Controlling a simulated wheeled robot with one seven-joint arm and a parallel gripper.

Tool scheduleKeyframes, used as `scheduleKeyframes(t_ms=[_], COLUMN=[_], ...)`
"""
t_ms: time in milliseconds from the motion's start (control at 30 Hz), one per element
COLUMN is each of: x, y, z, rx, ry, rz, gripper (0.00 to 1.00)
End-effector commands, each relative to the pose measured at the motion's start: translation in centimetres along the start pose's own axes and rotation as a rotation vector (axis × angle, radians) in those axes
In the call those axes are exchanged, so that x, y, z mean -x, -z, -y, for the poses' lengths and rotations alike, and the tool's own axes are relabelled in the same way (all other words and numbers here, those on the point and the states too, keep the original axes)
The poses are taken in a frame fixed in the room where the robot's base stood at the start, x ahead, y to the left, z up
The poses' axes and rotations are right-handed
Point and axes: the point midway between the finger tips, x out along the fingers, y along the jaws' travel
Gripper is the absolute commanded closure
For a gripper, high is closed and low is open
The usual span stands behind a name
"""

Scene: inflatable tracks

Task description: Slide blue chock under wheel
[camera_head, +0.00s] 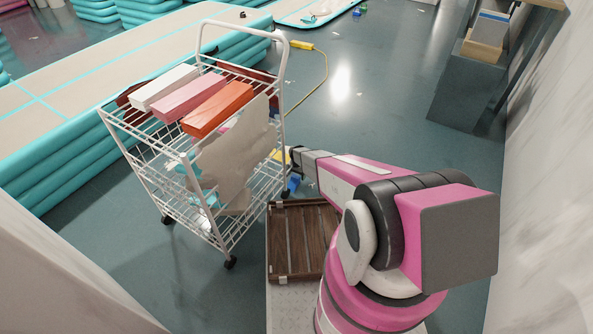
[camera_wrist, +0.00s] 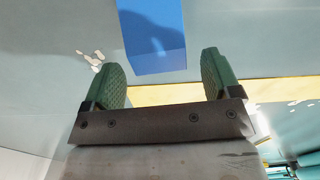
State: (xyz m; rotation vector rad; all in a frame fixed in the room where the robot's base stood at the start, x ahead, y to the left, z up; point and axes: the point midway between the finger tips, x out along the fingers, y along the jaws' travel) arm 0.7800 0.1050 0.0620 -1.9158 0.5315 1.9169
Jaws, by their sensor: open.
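The blue chock (camera_wrist: 155,40) is in the upper middle of the wrist view, between and beyond the green fingertips of my gripper (camera_wrist: 163,68). My gripper is open, with nothing held; I cannot tell whether a finger touches the chock. In the head view a small blue patch, likely the chock (camera_head: 293,183), shows low beside the white wire cart (camera_head: 285,110), just below my forearm's end. The cart stands on dark caster wheels; the front one (camera_head: 230,262) is clear to see. The wheel near the chock is mostly hidden, and so are my fingers in that view.
The cart carries white, pink and orange boxes (camera_head: 217,108) on top and a draped beige cloth (camera_head: 235,150). A brown slatted crate (camera_head: 300,240) lies in front of me. Teal inflatable tracks (camera_head: 60,165) lie left; a yellow cable (camera_head: 327,75) runs behind. Floor at right is open.

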Motion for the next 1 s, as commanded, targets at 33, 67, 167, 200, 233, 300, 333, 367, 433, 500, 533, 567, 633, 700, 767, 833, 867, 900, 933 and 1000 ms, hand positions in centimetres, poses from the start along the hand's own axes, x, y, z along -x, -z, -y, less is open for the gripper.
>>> scheduleKeyframes(t_ms=[33,67,167,200,233,300,333,367,433,500,533,567,633,700,767,833,867,900,933,1000], x=[-1.0,-1.5,-2.7,-3.0,-3.2,-3.5,-3.6,-3.6,-3.6,-3.5,-3.5,-3.5,-3.5,-3.5,-3.5,-3.5,-3.5,-3.5,-3.5,-3.5], y=[0.1,0.1,0.1,0.1,0.1,0.1,0.0,0.0,0.0,0.0,0.0,0.0,0.0,0.0,0.0,0.0,0.0,0.0,0.0,-0.2], z=[0.1,0.1,0.1,0.1,0.1,0.0,0.0,0.0,0.0,0.0,0.0,0.0,0.0,0.0,0.0,0.0,0.0,0.0,0.0,0.0], rx=[0.0,0.0,0.0,0.0,0.0,0.0,0.0,0.0,0.0,0.0,0.0,0.0,0.0,0.0,0.0,0.0,0.0,0.0,0.0,0.0], ry=[-0.001,0.0,0.0,0.0,0.0,0.0,0.0,0.0,0.0,0.0,0.0,0.0,0.0,0.0,0.0,0.0,0.0,0.0,0.0,0.0], rz=[0.001,0.001,0.0,0.0,0.0,0.0,0.0,0.0,-0.001,-0.001,-0.001,-0.001,-0.001,-0.001,-0.001,0.0,0.0,0.0,0.0,0.0], gripper=[0.17,0.17,0.17,0.17,0.17,0.17,0.17,0.17,0.17,0.17,0.17,0.17,0.4,0.63,0.74,0.74,0.74,0.74,0.74,0.74])
